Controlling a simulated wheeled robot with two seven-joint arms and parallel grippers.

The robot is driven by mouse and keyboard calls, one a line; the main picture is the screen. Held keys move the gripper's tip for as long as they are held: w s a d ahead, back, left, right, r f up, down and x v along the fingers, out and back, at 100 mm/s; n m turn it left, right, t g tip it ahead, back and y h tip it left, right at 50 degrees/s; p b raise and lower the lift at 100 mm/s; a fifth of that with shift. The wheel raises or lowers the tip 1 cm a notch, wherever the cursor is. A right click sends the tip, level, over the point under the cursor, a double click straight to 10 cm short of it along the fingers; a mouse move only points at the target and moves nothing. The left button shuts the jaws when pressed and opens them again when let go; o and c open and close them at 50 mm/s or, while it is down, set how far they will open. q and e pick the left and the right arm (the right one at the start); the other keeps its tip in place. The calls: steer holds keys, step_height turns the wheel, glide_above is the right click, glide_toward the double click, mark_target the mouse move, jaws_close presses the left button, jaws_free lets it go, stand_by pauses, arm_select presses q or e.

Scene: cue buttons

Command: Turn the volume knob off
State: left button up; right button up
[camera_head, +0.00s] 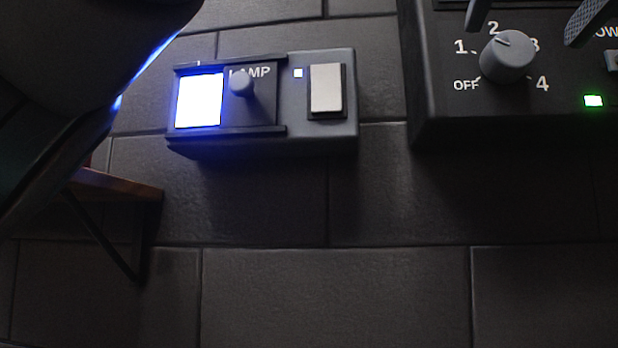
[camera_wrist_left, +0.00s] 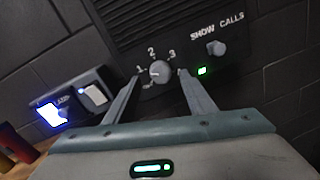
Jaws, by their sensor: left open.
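The grey round volume knob (camera_head: 506,58) is on a black panel at the upper right of the head view, ringed by OFF, 1, 2, 3 and 4. Its pointer line faces up-left, between 1 and 2 and nearer 2. It also shows in the left wrist view (camera_wrist_left: 159,72). My left gripper (camera_head: 522,35) is open, with one fingertip on each side of the knob in the picture. In the left wrist view the gripper (camera_wrist_left: 158,77) shows the knob between its fingertips, with visible gaps; contact is not apparent. My right gripper is not in view.
A lamp box (camera_head: 345,120) with a lit window, a slider and a pale switch (camera_head: 326,88) sits left of the panel. A green light (camera_head: 593,101) and a SHOW CALLS control (camera_wrist_left: 215,48) are right of the knob. A wooden surface (camera_head: 125,186) is lower left.

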mark_target(512, 47)
arm_select(q)
steer(key=p+x, duration=0.1)
steer(key=x, duration=0.2)
steer(key=shift+w+d, duration=0.15)
steer(key=shift+w, duration=0.35)
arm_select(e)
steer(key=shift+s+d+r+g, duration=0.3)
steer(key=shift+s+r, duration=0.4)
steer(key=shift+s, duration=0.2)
arm_select(q)
steer(key=shift+s, duration=0.1)
steer(key=c, duration=1)
steer(key=shift+c, duration=0.2)
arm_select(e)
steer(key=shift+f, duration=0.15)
